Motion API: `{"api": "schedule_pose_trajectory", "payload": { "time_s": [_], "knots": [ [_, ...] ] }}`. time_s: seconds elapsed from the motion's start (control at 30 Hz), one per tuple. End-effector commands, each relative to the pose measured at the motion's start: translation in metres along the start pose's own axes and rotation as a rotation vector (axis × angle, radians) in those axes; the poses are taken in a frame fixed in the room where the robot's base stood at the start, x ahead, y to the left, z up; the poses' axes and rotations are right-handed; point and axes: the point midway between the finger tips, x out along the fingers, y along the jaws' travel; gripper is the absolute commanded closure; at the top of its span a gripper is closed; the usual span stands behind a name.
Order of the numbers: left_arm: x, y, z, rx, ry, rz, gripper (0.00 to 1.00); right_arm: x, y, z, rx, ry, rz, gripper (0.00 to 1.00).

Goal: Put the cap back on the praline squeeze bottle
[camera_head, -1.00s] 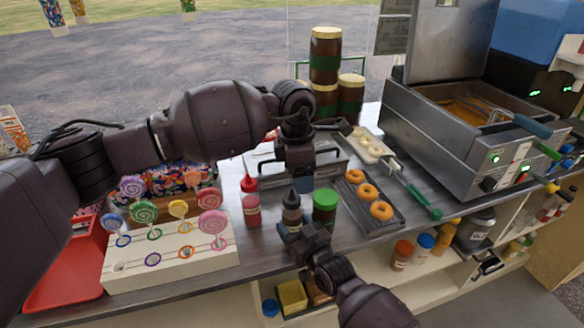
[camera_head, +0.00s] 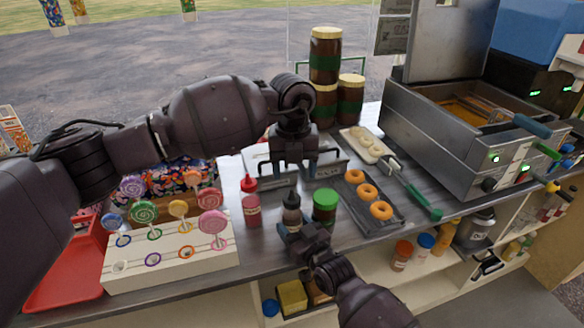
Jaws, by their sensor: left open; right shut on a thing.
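The praline squeeze bottle (camera_head: 291,216) stands upright near the front edge of the counter, between a red squeeze bottle and a green-lidded jar. A dark, pointed top (camera_head: 291,197) sits on it, lined up with the bottle; it is too small to tell how firmly it is seated. My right gripper (camera_head: 296,232) is shut on the lower part of the bottle from the front and hides its base. My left gripper (camera_head: 296,173) is open and empty, fingers pointing down, just above and behind the bottle top.
The red squeeze bottle (camera_head: 251,208) is close on the left and the green-lidded jar (camera_head: 325,207) close on the right. A lollipop stand (camera_head: 190,263) is at the left, a doughnut tray (camera_head: 391,222) at the right. Tall jars (camera_head: 325,66) stand behind.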

Motion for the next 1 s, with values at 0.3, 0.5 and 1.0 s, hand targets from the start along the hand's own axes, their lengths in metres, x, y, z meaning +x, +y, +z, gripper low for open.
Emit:
{"api": "schedule_pose_trajectory", "payload": {
  "time_s": [0.3,0.5,1.0],
  "knots": [
    [0.0000,0.0044,-0.0004,-0.444,-0.002,0.027,0.34,-0.0001,0.0000,0.0003,0.000,-0.001,0.000,0.88],
    [0.0000,0.0053,-0.0009,-0.627,-0.003,0.033,0.34,-0.0001,0.0000,0.0003,0.000,-0.001,0.000,0.88],
    [0.0001,0.0052,-0.0009,-0.695,-0.004,0.032,0.34,-0.0001,0.0000,0.0003,0.000,-0.001,0.000,0.88]
  ]
}}
